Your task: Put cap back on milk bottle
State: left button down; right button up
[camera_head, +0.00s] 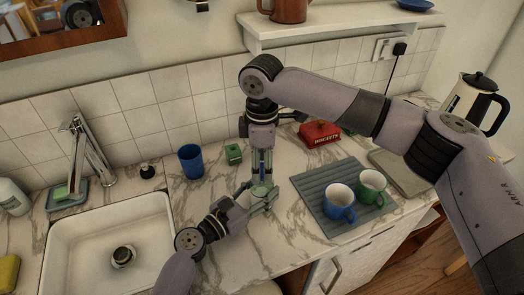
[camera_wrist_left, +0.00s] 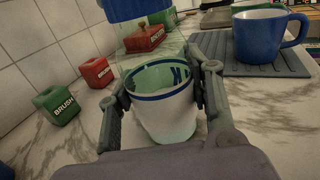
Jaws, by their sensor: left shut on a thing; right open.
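The milk bottle (camera_wrist_left: 160,110) is clear glass with blue lettering and white milk inside. It stands on the counter and also shows in the head view (camera_head: 261,190). My left gripper (camera_head: 262,204) is shut around its body, a finger on each side, as the left wrist view (camera_wrist_left: 160,100) shows. A blue cap-like piece (camera_wrist_left: 138,9) is at the bottle's top, cut off by the upper edge of that view. My right gripper (camera_head: 262,172) points down over the bottle top, its open fingers around a blue strip. Whether the cap is seated I cannot tell.
A blue cup (camera_head: 190,161) and green box (camera_head: 233,154) stand left of the bottle. A red box (camera_head: 319,133) is behind right. A blue mug (camera_head: 339,201) and green mug (camera_head: 371,187) sit on a grey mat (camera_head: 317,187). The sink (camera_head: 75,250) is at left.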

jog(key=shift+f, duration=0.4)
jog(key=c, duration=1.2)
jog(key=o, duration=1.3)
jog(key=shift+o, duration=0.2)
jog(key=shift+r, duration=0.1)
notch_tip(320, 180, up, 12)
